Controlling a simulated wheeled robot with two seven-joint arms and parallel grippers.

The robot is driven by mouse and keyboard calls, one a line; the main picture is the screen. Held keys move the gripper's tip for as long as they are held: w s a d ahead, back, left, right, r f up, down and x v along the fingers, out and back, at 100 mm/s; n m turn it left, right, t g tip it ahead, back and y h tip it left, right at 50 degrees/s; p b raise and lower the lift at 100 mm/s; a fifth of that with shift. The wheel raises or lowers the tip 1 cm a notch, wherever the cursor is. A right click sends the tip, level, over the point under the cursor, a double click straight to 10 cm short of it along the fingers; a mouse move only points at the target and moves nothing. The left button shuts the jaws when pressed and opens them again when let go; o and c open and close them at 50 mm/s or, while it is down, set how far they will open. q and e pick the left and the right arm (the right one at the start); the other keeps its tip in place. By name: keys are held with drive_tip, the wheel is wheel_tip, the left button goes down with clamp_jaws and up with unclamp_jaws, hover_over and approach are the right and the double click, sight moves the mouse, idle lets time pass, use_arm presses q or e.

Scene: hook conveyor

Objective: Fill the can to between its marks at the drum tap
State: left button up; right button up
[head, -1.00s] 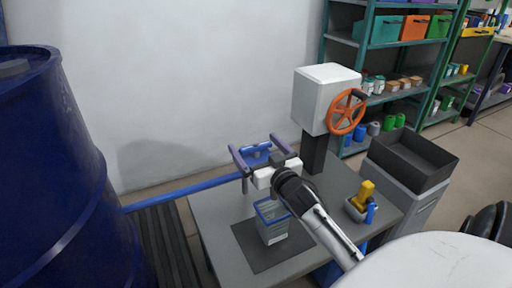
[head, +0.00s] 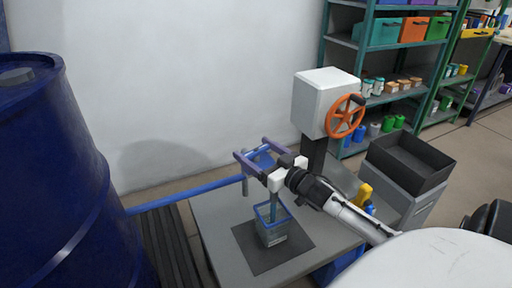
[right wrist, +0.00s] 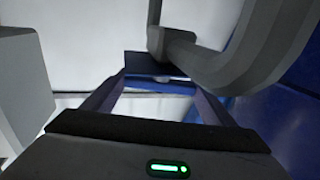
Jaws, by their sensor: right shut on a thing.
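A clear can (head: 272,234) with a blue rim stands upright on a dark mat (head: 303,247) on the grey table. A blue vertical streak (head: 273,207), which looks like liquid, runs down into the can from below my right gripper. The can's lower part looks darker; its marks are too small to read. My right gripper (head: 254,158) is at the end of the drum's blue pipe, shut on the tap's blue handle (head: 263,160) between its purple fingers. In the right wrist view a blue piece (right wrist: 160,86) lies between the fingers. My left gripper is out of view.
The blue drum (head: 50,170) stands at the left, with its pipe (head: 185,197) running to the tap. A yellow thing (head: 364,193) and a dark open bin (head: 410,160) are at the right.

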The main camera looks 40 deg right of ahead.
drive_tip(key=shift+d+n+y, duration=0.15)
drive_tip(key=shift+n+y, duration=0.45)
drive_tip(key=shift+y, duration=0.2)
drive_tip(key=y, duration=0.1)
drive_tip(key=n+y+b, duration=0.1)
drive_tip(key=shift+f+n+y, duration=0.2)
drive_tip(key=shift+n+y, duration=0.1)
drive_tip(key=shift+y, duration=0.1)
drive_tip(key=n+g+y+b, duration=0.1)
drive_tip(key=n+y+b, duration=0.1)
drive_tip(key=y+b, duration=0.1)
drive_tip(key=shift+y+b, duration=0.3)
drive_tip(key=shift+b, duration=0.25)
drive_tip(key=shift+r+n+g+y+b, duration=0.1)
drive_tip(key=shift+n+g+y+b, duration=0.4)
drive_tip(key=shift+n+y+b, duration=0.1)
drive_tip(key=shift+r+y, duration=0.1)
drive_tip(key=shift+y, duration=0.2)
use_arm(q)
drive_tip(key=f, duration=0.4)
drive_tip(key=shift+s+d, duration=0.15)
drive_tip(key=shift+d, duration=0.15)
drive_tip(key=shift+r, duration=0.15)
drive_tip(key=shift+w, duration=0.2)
use_arm(e)
drive_tip(key=o, duration=1)
drive_tip(key=shift+o, duration=0.2)
